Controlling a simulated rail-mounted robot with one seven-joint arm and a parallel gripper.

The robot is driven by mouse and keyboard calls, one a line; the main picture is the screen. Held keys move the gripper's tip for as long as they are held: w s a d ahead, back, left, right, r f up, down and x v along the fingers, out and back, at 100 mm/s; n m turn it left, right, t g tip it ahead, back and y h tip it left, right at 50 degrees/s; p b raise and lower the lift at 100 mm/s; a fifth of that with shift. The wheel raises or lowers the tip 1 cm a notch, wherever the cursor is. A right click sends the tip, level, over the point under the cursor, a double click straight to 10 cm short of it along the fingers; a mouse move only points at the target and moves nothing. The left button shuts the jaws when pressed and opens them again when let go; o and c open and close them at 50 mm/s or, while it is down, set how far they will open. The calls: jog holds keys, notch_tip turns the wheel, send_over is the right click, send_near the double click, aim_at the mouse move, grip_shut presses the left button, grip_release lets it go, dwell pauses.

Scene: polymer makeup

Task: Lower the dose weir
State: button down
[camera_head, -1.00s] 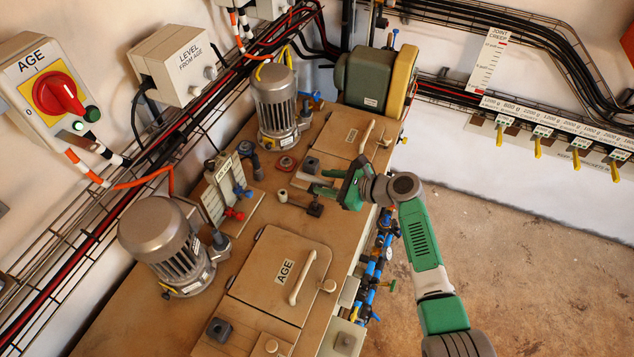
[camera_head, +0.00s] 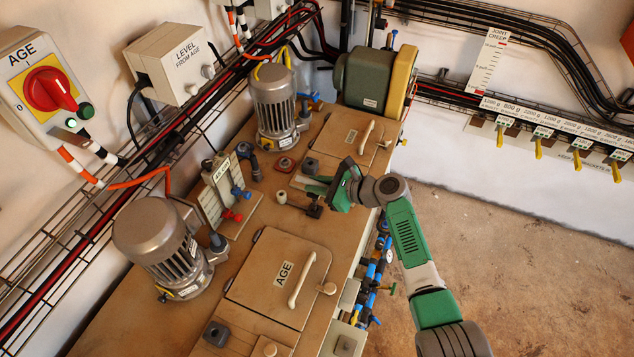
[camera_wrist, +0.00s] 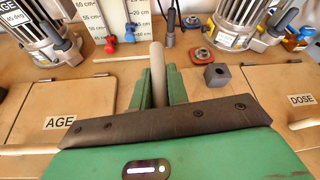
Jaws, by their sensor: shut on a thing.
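My gripper (camera_head: 322,188) is over the bench between the AGE lid and the DOSE lid. In the wrist view my green fingers (camera_wrist: 158,88) are closed on both sides of a pale grey lever (camera_wrist: 157,62), its tip standing up beyond them. I take this lever for the dose weir's handle; its base is hidden by my gripper. A level gauge (camera_head: 222,188) stands behind, with a red pointer (camera_wrist: 110,45) and a blue pointer (camera_wrist: 130,33) in front of its centimetre scales. The DOSE lid (camera_wrist: 280,95) is at the right in the wrist view, the AGE lid (camera_wrist: 85,105) at the left.
Grey motors (camera_head: 165,245) and (camera_head: 274,105) stand along the back of the bench. A dark square block (camera_wrist: 217,74) is just right of the lever. Blue valves and pipes (camera_head: 375,270) line the front edge. The floor in front is clear.

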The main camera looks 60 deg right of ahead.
notch_tip(320, 180, down, 9)
jog(key=b, duration=0.4)
jog(key=shift+a+r, duration=0.1)
jog(key=shift+r, duration=0.1)
jog(key=shift+s, duration=0.1)
jog(key=c, duration=1.4)
grip_release()
jog(key=shift+o, duration=0.2)
jog(key=shift+r, duration=0.1)
